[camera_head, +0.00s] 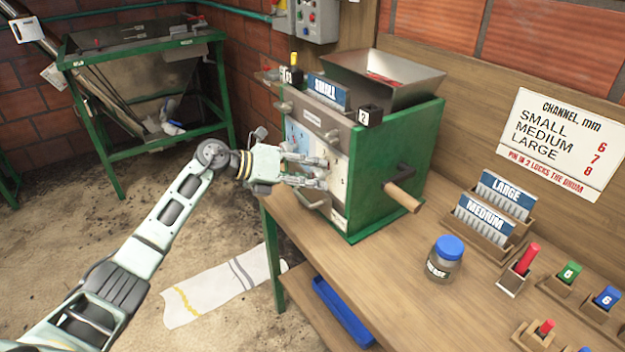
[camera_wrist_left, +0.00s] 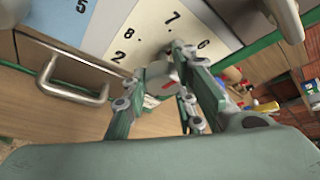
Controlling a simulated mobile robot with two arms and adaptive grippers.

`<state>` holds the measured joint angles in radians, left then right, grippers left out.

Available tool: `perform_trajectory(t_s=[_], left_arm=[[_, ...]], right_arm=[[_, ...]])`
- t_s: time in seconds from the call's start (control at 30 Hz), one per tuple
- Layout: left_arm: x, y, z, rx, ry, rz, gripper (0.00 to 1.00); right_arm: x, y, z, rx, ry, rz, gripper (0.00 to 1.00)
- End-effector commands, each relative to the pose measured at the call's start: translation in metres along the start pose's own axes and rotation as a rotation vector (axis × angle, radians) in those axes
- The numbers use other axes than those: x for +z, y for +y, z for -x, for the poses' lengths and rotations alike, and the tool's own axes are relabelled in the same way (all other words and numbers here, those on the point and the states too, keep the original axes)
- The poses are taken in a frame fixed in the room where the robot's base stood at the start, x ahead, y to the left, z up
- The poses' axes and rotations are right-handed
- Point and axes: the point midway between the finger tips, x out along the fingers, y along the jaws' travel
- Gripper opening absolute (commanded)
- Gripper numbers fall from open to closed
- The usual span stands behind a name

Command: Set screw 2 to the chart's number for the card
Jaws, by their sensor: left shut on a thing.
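The channel chart (camera_head: 556,143) on the back wall reads small 6, medium 7, large 8. The blue SMALL card (camera_head: 327,92) stands on top of the green pulper (camera_head: 400,160). In the head view my left gripper (camera_head: 309,172) is at the pulper's front plate. In the left wrist view its fingers are shut around screw 2 (camera_wrist_left: 160,73), a grey knob with a red mark. The pale dial plate (camera_wrist_left: 150,22) behind it shows 8, 7, 6 and a 2. The fingers partly hide the knob, and I cannot tell which number it points to. My right gripper is out of view.
LARGE (camera_head: 507,195) and MEDIUM (camera_head: 485,219) cards stand in a rack on the table. A blue-lidded jar (camera_head: 444,262), a red peg (camera_head: 527,258) and numbered pegs stand in front. A metal handle (camera_wrist_left: 75,88) is close beside the dial plate. A wooden-handled crank (camera_head: 402,196) sticks out.

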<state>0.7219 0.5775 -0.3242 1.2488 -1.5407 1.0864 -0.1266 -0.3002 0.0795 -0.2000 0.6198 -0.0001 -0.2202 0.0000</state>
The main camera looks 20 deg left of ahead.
Motion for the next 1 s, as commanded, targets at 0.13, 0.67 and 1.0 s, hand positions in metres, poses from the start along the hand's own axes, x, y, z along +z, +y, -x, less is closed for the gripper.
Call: perform_trajectory(t_s=[0.13,0.67,1.0], left_arm=[[0.003,0.005,0.001,-0.058,-0.003,0.121,0.00],[-0.001,0.006,0.000,-0.214,0.032,0.420,0.00],[-0.002,0.005,-0.001,-0.240,0.040,0.468,0.00]], right_arm=[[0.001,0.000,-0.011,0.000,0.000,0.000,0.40],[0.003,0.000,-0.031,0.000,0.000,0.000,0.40],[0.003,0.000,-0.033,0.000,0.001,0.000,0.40]])
